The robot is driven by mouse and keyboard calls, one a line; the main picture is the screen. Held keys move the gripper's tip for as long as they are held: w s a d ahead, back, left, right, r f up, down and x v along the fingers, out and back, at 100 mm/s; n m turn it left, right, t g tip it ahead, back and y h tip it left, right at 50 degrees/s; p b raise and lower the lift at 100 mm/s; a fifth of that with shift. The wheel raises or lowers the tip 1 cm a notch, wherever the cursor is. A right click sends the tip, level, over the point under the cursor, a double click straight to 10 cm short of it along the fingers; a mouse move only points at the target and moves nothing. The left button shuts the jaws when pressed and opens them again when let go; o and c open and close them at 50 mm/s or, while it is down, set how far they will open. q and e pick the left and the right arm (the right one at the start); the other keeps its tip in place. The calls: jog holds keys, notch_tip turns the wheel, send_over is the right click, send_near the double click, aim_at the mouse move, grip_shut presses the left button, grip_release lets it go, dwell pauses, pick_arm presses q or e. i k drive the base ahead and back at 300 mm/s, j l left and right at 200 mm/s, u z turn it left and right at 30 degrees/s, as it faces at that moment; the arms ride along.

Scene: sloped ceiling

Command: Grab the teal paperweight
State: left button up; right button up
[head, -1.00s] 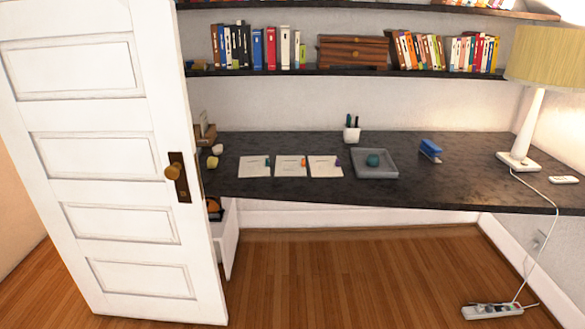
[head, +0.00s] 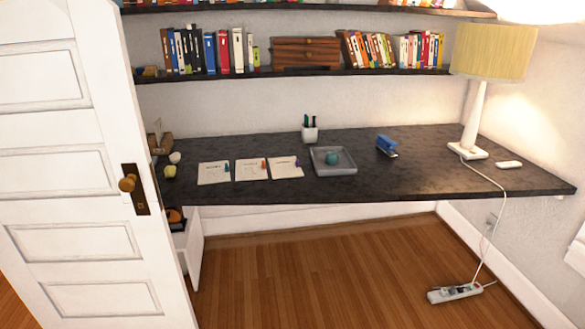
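The teal paperweight (head: 332,158) is a small rounded lump. It sits in a shallow grey square tray (head: 334,171) on the dark desk (head: 410,165), near the desk's front edge. Neither of my grippers shows in the head view, and nothing is touching the paperweight.
Several papers with coloured clips (head: 250,169) lie left of the tray. A pen cup (head: 309,131) stands behind it, and a blue stapler (head: 386,145) and lamp (head: 474,120) stand to the right. A white door (head: 75,190) fills the left. The wood floor before the desk is clear; a power strip (head: 455,293) lies right.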

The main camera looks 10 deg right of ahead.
aim_at(332, 158)
jog(key=i+l+u, duration=0.25)
jog(key=i+l, duration=0.65)
jog(key=l, duration=0.1)
